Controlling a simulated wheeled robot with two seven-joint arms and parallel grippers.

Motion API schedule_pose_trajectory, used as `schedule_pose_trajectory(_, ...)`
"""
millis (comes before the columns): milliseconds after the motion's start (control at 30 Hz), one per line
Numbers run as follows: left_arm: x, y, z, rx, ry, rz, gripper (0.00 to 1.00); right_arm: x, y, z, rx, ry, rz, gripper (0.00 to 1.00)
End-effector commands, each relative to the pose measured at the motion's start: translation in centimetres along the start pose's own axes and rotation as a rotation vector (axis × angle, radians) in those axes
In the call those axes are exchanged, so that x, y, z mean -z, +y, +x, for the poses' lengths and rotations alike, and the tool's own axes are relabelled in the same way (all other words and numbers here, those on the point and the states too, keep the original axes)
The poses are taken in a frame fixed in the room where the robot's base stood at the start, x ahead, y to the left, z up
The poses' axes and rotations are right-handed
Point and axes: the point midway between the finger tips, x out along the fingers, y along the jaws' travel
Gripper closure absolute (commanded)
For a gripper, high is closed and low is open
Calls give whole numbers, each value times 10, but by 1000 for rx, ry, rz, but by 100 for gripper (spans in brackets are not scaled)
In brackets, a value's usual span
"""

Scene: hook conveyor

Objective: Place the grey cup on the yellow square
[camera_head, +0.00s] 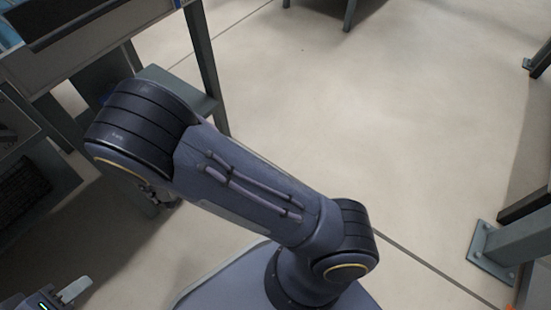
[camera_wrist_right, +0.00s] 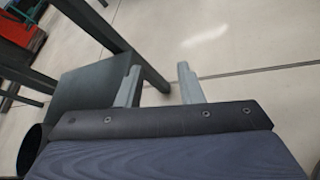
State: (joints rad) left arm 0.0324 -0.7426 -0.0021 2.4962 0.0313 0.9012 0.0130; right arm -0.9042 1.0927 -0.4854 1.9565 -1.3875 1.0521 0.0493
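Neither the grey cup nor the yellow square shows in either view. My left gripper (camera_head: 72,291) is only partly in the head view, at the bottom left corner. One pale finger and a green light show there; the rest is cut off, so I cannot tell its opening. My right gripper (camera_wrist_right: 158,80) shows in the right wrist view with its two grey fingers apart and nothing between them. It is open over the floor, near a dark green bench structure.
A workbench with grey legs (camera_head: 203,65) stands at the upper left. A metal post with a foot plate (camera_head: 490,250) is at the right edge. The pale floor (camera_head: 400,110) between them is clear. A red object (camera_wrist_right: 28,38) shows at the upper left of the wrist view.

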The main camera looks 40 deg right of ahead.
Motion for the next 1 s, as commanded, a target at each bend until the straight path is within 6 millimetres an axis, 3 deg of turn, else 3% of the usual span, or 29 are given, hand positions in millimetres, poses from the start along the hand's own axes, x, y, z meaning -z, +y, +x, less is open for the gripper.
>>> schedule_pose_trajectory(33, 0, 0, 0, 0, 0, 0, 64, -21, -18, 5, 130, 49, 117, 66)
schedule_pose_trajectory(167, 0, 0, 0, 0, 0, 0, 64, -58, -61, 2, 422, 164, 386, 66)
schedule_pose_trajectory(400, 0, 0, 0, 0, 0, 0, 64, -110, -121, -37, 863, 381, 893, 66)
schedule_pose_trajectory(600, 0, 0, 0, 0, 0, 0, 64, -147, -145, -84, 1105, 569, 1323, 66)
schedule_pose_trajectory(800, 0, 0, 0, 0, 0, 0, 64, -175, -153, -127, 1209, 738, 1709, 66)
schedule_pose_trajectory(1000, 0, 0, 0, 0, 0, 0, 64, -186, -153, -149, 1220, 832, 1914, 66)
